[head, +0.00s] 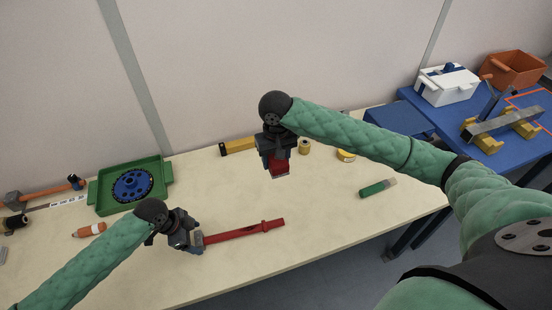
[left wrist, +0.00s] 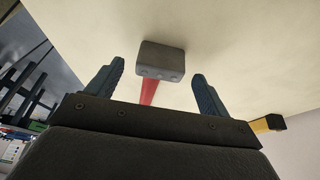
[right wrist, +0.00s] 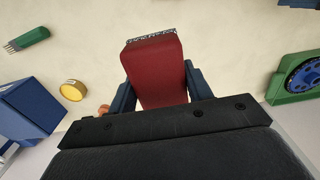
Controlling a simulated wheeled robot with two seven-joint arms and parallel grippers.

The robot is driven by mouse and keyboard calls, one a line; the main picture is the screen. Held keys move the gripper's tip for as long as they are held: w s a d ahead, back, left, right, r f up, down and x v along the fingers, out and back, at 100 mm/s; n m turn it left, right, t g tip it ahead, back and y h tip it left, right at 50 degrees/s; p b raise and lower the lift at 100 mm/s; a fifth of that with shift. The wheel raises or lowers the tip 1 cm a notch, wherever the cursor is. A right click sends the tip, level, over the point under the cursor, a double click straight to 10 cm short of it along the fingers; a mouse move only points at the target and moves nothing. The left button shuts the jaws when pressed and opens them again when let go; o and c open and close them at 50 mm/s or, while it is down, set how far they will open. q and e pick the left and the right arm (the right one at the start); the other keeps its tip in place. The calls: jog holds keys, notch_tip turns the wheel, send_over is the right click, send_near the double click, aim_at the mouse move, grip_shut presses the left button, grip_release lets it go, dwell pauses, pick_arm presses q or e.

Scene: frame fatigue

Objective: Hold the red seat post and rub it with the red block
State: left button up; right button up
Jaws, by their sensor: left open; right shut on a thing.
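The red seat post (head: 245,231) lies on the table in the head view, its left end at my left gripper (head: 195,239). In the left wrist view, the post's grey end piece (left wrist: 160,60) and a short red stretch (left wrist: 148,92) show between the two spread fingers (left wrist: 157,80). That gripper is open, and I see no contact with the post. My right gripper (head: 275,156) is shut on the red block (head: 279,168) and holds it above the table, behind the post. The block (right wrist: 155,72) also shows between the fingers in the right wrist view, with a speckled far edge.
A green tray (head: 104,203) with a blue toothed disc (head: 132,184) stands left. A green-handled brush (head: 376,188) lies right, and yellow items lie at the back. The front right tabletop is clear.

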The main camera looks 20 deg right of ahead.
pick_arm(q)
jog(key=shift+b+x, duration=0.65)
jog(key=shift+x, duration=0.65)
pick_arm(e)
jog(key=shift+f, duration=0.95)
pick_arm(q)
jog(key=shift+c, duration=0.4)
jog(key=c, duration=1.3)
jog(key=o, duration=1.4)
jog(key=shift+r, duration=0.1)
pick_arm(e)
jog(key=shift+r, duration=0.1)
